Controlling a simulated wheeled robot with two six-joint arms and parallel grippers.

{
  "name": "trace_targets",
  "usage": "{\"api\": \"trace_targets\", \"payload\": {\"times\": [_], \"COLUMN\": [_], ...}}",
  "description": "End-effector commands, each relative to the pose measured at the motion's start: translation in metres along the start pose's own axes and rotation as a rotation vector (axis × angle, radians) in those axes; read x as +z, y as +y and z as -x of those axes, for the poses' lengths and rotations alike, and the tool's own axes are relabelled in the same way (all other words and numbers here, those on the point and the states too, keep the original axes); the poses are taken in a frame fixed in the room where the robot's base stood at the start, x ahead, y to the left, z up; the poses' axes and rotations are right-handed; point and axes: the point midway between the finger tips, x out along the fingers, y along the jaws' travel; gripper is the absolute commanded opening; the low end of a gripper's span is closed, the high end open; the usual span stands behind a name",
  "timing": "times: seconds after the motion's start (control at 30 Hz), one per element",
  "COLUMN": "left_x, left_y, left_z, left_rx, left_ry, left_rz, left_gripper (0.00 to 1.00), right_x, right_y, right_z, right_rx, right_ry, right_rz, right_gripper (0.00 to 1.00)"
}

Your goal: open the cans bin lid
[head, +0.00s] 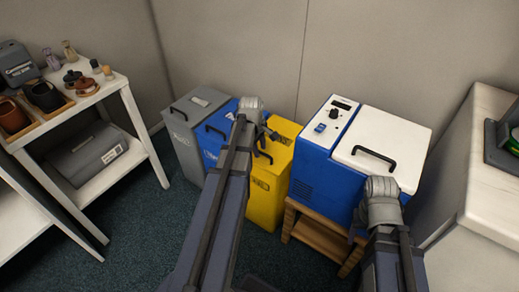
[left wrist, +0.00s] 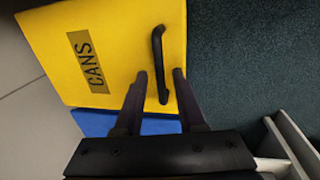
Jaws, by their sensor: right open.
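The yellow cans bin (head: 265,203) stands at the right end of a row of bins in the head view. Its lid (left wrist: 120,25), marked CANS, looks closed and fills the upper left of the left wrist view. The black lid handle (left wrist: 157,50) reaches between the fingers of my left gripper (left wrist: 160,76). Those fingers are open, one on each side of the handle, with gaps visible. In the head view my left gripper (head: 266,134) is over the lid and partly covers it. My right gripper (head: 357,231) is open beside the blue cooler, mostly hidden by my arm.
A blue bin (head: 214,130) and a grey bin (head: 187,118) stand left of the yellow one. The blue-and-white cooler (head: 322,165) on a wooden stand (head: 318,236) is close on its right. A white shelf (head: 130,150) is at left, a counter (head: 480,215) at right.

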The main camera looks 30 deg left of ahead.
Motion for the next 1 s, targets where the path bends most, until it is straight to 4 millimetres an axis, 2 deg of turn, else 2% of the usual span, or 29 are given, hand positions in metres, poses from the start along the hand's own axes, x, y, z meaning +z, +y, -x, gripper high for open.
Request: {"api": "trace_targets", "payload": {"times": [0.03, 0.33, 1.0], "left_x": [0.0000, -0.0001, -0.0002], "left_y": [-0.0001, -0.0001, -0.0002], "left_z": [0.0000, 0.0000, -0.0001], "left_rx": [0.000, 0.000, 0.000], "left_ry": [0.000, 0.000, 0.000], "left_rz": [0.000, 0.000, 0.000], "left_gripper": [0.32, 0.00, 0.00], "right_x": [0.0000, 0.0000, 0.0000], "right_y": [0.0000, 0.0000, 0.0000], "right_z": [0.0000, 0.0000, -0.0001], "right_rx": [0.000, 0.000, 0.000], "right_ry": [0.000, 0.000, 0.000], "right_rz": [0.000, 0.000, 0.000], "right_gripper": [0.59, 0.59, 0.59]}}
